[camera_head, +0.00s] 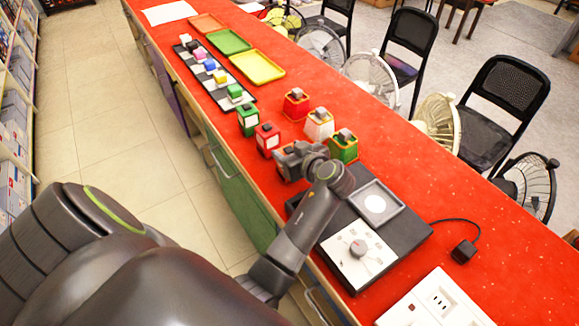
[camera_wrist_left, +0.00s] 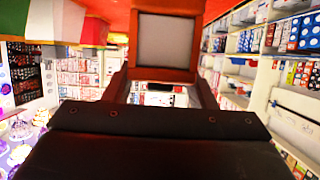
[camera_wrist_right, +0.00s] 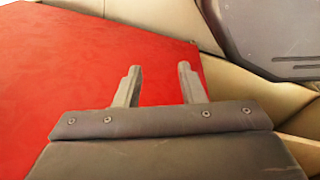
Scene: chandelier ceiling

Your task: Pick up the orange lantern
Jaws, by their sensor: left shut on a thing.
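My left gripper (camera_head: 300,158) is low over the red counter, at the near end of the lantern group in the head view. In the left wrist view its fingers (camera_wrist_left: 162,75) are shut on the orange lantern (camera_wrist_left: 166,42), a boxy thing with an orange-brown frame and a pale grey panel. In the head view the gripper hides nearly all of that lantern, and I cannot tell whether it still touches the counter. My right gripper (camera_wrist_right: 160,72) is open and empty in the right wrist view, with red surface behind it.
Close by stand a red lantern (camera_head: 267,139), a green lantern (camera_head: 247,119), a second red one (camera_head: 296,104), a white one (camera_head: 319,125) and a green-yellow one (camera_head: 344,148). A black device with a dial (camera_head: 357,249) lies nearer me. Trays (camera_head: 257,67) are farther off.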

